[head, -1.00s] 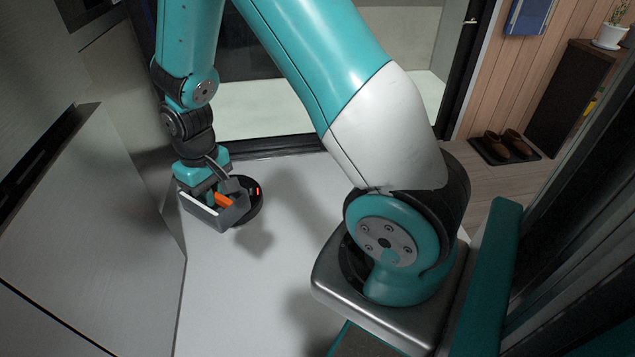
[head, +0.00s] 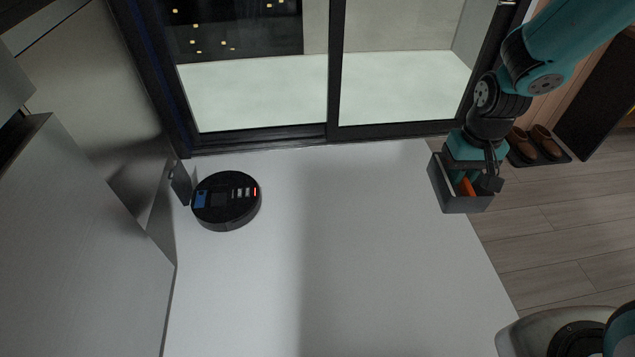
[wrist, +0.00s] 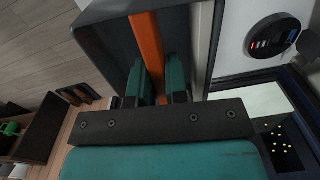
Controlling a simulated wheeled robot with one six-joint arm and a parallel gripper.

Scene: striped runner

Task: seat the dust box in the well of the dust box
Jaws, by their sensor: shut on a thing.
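The dust box (head: 460,203) is a grey open-topped box with an orange grip bar (head: 467,187). My gripper (head: 473,182) is shut on that bar and holds the box in the air at the right of the head view. In the wrist view the teal fingers pinch the orange bar (wrist: 146,42), with the box's grey walls (wrist: 105,50) around them. The round black robot vacuum (head: 227,217) lies on the pale floor at the left, well apart from the box. Its top shows a blue patch and a dark squarish area (head: 219,201), perhaps the well; its depth cannot be told.
A grey flap (head: 181,184) stands upright at the vacuum's left side, near a metal cabinet (head: 85,215). A glass sliding door (head: 330,100) closes the back. Brown shoes (head: 535,143) sit on a mat at the right. The pale floor between box and vacuum is clear.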

